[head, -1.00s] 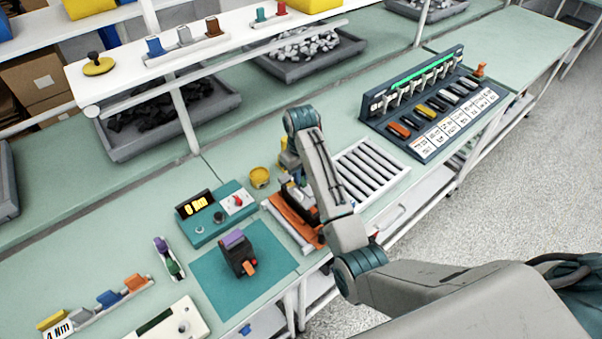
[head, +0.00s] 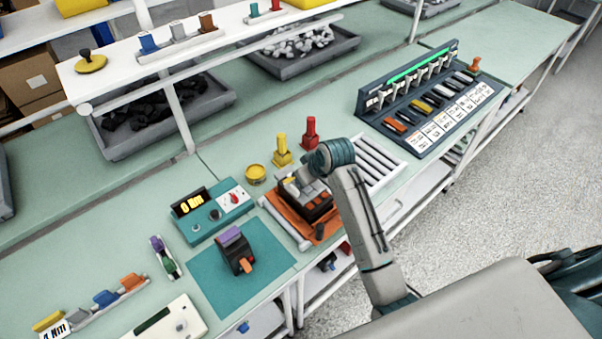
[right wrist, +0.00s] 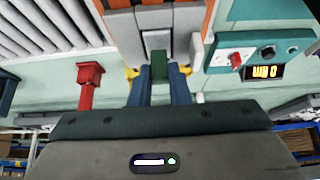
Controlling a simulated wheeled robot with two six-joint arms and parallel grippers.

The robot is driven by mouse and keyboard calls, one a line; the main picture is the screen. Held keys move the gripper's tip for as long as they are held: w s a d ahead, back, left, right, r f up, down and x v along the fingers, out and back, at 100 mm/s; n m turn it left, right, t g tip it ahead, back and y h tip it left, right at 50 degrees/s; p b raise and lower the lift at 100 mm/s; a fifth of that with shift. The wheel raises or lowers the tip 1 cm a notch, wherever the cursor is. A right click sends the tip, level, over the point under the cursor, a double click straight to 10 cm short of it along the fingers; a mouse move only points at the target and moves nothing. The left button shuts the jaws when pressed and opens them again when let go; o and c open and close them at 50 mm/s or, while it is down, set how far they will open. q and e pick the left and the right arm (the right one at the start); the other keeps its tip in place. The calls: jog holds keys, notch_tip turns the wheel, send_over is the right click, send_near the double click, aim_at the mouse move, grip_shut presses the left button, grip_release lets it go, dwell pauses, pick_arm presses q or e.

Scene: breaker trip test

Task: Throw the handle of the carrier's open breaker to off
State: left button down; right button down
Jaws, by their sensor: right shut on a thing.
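The orange carrier (head: 318,234) lies at the front of the bench, with dark breakers carrying orange handles (head: 325,197) on it. My right arm comes in over its right side, and my right gripper (right wrist: 160,74) is partly hidden in the head view. In the right wrist view its blue fingers are shut on a small green piece (right wrist: 172,73), close to a grey part (right wrist: 157,42) of the orange carrier (right wrist: 132,38). I cannot tell whether the green piece is a breaker handle. My left gripper is not in view.
A teal meter box (head: 215,215) and a black breaker (head: 237,260) on a teal mat stand left of the carrier. A yellow post (head: 282,152) and a red post (head: 311,133) stand behind it. A roller rack (head: 375,160) and a breaker panel (head: 430,105) lie right.

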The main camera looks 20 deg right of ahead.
aim_at(312, 193)
jog(key=shift+s+d+f+t+y+b, duration=0.2)
jog(key=shift+s+t+b, duration=0.1)
jog(key=shift+t, duration=0.15)
jog(key=shift+s+d+f+t+y+b, duration=0.1)
jog(key=shift+s+f+t+b, duration=0.15)
jog(key=shift+t, duration=0.2)
jog(key=shift+s+f+t+b, duration=0.15)
jog(key=shift+s+t+b, duration=0.2)
jog(key=shift+t+b, duration=0.45)
jog(key=shift+s+d+f+t+y+b, duration=0.1)
jog(key=shift+s+t+y+b, duration=0.2)
jog(key=shift+t+b, duration=0.4)
jog(key=shift+s+d+t+y+b, duration=0.15)
jog(key=shift+t+y+b, duration=0.25)
jog(key=shift+b, duration=0.6)
jog(key=c, duration=1.4)
grip_release()
jog(key=shift+o, duration=0.2)
